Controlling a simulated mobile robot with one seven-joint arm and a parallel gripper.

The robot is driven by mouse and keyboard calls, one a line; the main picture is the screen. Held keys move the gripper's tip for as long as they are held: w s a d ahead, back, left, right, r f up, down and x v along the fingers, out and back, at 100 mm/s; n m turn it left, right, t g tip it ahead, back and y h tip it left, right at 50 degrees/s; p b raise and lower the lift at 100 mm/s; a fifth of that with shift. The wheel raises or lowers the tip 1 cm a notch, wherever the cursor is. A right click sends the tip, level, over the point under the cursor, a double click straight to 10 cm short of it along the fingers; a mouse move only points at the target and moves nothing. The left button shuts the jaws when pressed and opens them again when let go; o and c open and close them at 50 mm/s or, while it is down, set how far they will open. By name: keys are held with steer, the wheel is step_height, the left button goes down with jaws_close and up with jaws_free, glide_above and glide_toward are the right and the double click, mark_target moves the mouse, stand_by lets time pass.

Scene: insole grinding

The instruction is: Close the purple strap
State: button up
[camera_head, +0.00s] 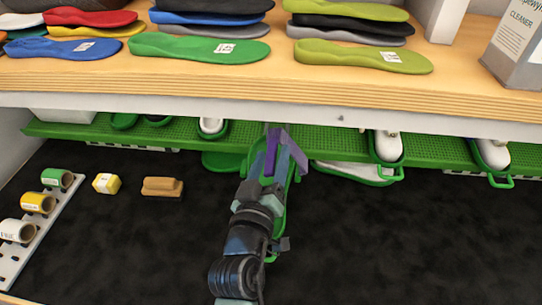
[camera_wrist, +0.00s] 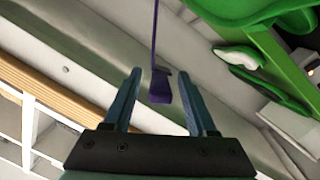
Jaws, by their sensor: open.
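The purple strap (camera_head: 272,150) stands up near the edge of the green rack, under the wooden shelf. In the wrist view the strap (camera_wrist: 160,85) hangs as a thin purple band with a wider end, which lies between the two fingers. My gripper (camera_head: 283,146) is at the strap and partly overlaps it in the head view. In the wrist view my gripper (camera_wrist: 160,85) has its two blue-grey fingers apart, one on each side of the strap end. I cannot tell whether either finger touches it. My arm hides much of the green holder below the strap.
Green holders (camera_head: 385,150) with white insoles hang to the right.

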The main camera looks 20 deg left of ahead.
jaws_close()
stand_by(1.4)
